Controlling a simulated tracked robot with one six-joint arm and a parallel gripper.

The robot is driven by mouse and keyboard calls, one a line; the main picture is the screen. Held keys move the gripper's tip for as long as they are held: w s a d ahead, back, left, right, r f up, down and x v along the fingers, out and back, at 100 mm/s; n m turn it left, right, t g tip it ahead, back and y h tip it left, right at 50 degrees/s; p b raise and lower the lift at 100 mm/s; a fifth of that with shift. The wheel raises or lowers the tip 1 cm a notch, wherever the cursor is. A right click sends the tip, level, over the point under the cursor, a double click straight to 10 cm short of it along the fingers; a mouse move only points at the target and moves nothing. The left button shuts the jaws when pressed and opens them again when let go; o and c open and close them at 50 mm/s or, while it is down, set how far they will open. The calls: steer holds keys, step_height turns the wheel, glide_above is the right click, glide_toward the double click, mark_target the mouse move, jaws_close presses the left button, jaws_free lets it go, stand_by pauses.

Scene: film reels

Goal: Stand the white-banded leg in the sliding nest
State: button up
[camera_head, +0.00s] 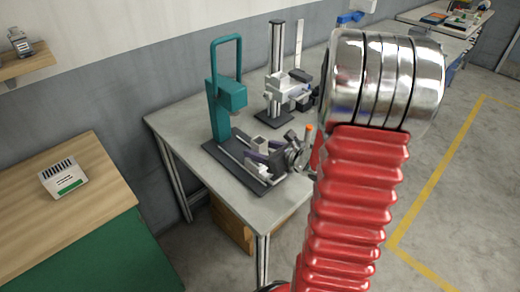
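My gripper (276,152) appears to be the small metal and dark-purple shape low over the workbench, partly hidden behind my red arm. Its fingers are too small to tell whether they are open or shut, or on what. A dark base plate (228,158) lies on the bench under a teal frame (222,100). A pale block (262,171) and other small pale parts sit on the plate, close to the gripper. I cannot tell which part is the sliding nest. I cannot make out the white-banded leg; my arm hides part of the bench.
The grey workbench (185,125) has free room at its left. A stand with a tall post (277,60) is behind the teal frame. A wooden-topped cabinet (95,190) with a white box (64,178) stands at left. A crate (232,222) is under the bench.

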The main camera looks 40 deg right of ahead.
steer(key=shift+s+r, duration=0.3)
steer(key=shift+s, duration=0.05)
steer(key=v, duration=1.1)
steer(key=shift+s+f, duration=0.1)
steer(key=shift+s, duration=0.05)
stand_by(0.5)
steer(key=s+a+r+n+g+y, duration=0.15)
steer(key=a+n+g, duration=0.25)
steer(key=a+n, duration=0.65)
steer(key=s+a+r+n+g+y, duration=0.15)
steer(key=a+n+g, duration=0.25)
steer(key=a+n, duration=0.65)
steer(key=s+a+r+n+h, duration=0.4)
steer(key=s+r+n, duration=0.2)
steer(key=n, duration=0.7)
steer(key=shift+s+a+h, duration=0.25)
steer(key=shift+a+h, duration=0.05)
steer(key=shift+h, duration=0.1)
